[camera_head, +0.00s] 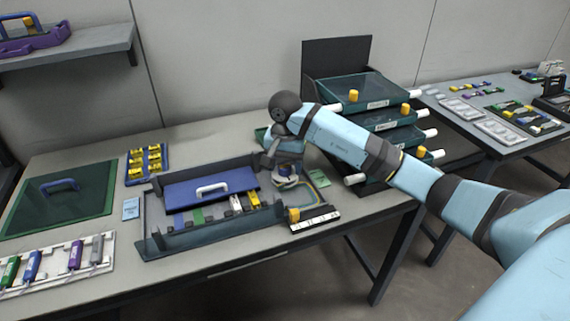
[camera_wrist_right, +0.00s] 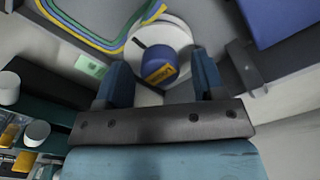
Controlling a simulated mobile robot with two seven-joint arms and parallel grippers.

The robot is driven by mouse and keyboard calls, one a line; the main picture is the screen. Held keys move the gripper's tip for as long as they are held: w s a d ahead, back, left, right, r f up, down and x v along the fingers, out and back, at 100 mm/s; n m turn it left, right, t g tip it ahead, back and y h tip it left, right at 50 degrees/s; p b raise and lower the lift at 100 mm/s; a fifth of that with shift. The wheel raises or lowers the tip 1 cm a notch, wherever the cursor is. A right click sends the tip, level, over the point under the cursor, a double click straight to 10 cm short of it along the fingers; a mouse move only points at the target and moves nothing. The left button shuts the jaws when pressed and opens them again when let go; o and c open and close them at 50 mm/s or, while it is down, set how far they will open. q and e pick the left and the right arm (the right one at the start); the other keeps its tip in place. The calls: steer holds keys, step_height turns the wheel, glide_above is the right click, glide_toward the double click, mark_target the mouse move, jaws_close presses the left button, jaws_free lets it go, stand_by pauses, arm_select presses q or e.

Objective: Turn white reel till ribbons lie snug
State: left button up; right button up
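The white reel (camera_wrist_right: 176,31) shows in the wrist view with a round blue hub (camera_wrist_right: 157,60) that carries a yellow label. In the head view the reel (camera_head: 285,182) lies at the right end of the dark tray, partly hidden by my right gripper (camera_head: 272,157). In the wrist view my right gripper (camera_wrist_right: 160,68) is open, its two blue fingers apart on either side of the hub, with gaps visible. Blue, green and yellow ribbons (camera_wrist_right: 92,38) curve beside the reel and run up to its edge. My left gripper is not in view.
The dark tray (camera_head: 150,215) holds a blue panel (camera_head: 208,193) with a white handle. A drawer stack (camera_head: 345,92) with white knobs stands close behind my right arm.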

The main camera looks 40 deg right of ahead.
steer(key=c, duration=0.9)
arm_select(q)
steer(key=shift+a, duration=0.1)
arm_select(e)
steer(key=shift+m, duration=0.3)
steer(key=m+p, duration=0.1)
steer(key=m, duration=0.4)
steer(key=shift+r, duration=0.1)
steer(key=m+p, duration=0.1)
steer(key=m, duration=0.4)
steer(key=shift+m, duration=0.4)
steer(key=m+p, duration=0.1)
steer(key=m, duration=0.3)
steer(key=shift+s+m, duration=0.1)
steer(key=shift+m, duration=0.2)
steer(key=m+p, duration=0.1)
steer(key=m, duration=0.2)
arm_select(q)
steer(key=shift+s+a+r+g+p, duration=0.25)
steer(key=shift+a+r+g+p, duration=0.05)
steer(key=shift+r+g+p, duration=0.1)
arm_select(e)
steer(key=shift+m, duration=1.5)
